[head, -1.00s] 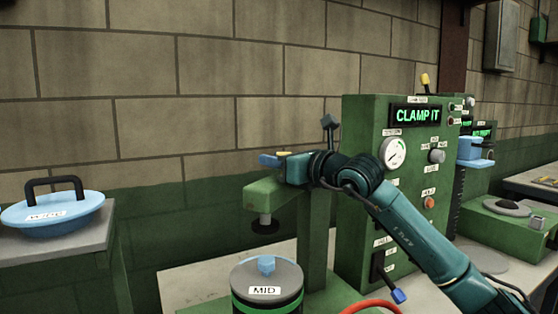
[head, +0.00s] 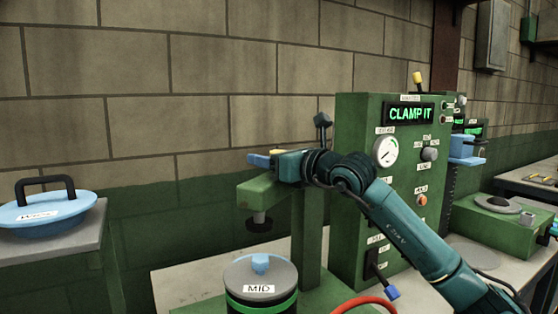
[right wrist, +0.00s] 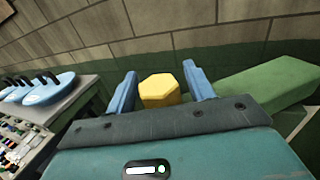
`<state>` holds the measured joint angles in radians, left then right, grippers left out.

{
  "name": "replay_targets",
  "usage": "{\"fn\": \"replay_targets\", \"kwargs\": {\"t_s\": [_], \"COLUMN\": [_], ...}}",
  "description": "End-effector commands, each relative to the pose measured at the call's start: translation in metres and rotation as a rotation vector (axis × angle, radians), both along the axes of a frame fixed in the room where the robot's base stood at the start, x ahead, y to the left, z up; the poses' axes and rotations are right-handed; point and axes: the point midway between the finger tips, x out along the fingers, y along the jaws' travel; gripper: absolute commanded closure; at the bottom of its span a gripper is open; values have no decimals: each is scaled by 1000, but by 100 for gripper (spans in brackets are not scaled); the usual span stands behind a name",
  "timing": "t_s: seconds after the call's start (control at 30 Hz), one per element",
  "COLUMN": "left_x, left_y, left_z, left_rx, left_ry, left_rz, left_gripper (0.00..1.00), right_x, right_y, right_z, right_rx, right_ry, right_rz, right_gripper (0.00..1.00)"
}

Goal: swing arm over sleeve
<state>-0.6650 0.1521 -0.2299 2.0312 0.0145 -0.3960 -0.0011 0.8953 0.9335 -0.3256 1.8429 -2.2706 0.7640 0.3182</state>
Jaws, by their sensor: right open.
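The green swing arm (head: 266,190) reaches left from its post in the head view, with a dark clamp foot (head: 259,223) hanging under its end. Below the foot stands the dark, green-banded sleeve (head: 233,302), topped by a grey MID cap (head: 246,277) with a blue knob. A clear gap separates foot and cap. My right gripper (head: 263,159) is just above the swing arm. In the right wrist view, a yellow knob (right wrist: 160,91) sits between its open blue fingers, with the green arm (right wrist: 268,86) to the right. My left gripper is out of view.
The green control panel (head: 348,190) reads CLAMP IT and stands behind my right arm. A blue handled lid (head: 75,208) lies on a bench at left. A red hose (head: 365,300) runs beside the sleeve. More machines stand at right.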

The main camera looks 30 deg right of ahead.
Motion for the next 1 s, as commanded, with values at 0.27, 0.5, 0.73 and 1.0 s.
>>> {"fn": "replay_targets", "kwargs": {"t_s": [0.27, 0.5, 0.73, 1.0], "left_x": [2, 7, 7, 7], "left_y": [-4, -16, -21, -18], "left_z": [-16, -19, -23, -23], "left_rx": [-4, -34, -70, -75], "left_ry": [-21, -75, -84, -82], "left_rz": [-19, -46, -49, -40], "left_gripper": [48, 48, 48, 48], "right_x": [-41, -93, -120, -126], "right_y": [-12, -27, -33, -34], "right_z": [-6, -8, -4, 0], "right_rx": [-4, -5, -1, 0], "right_ry": [-2, 1, 1, 1], "right_rz": [-3, -4, -1, 1], "right_gripper": [47, 47, 47, 47]}}
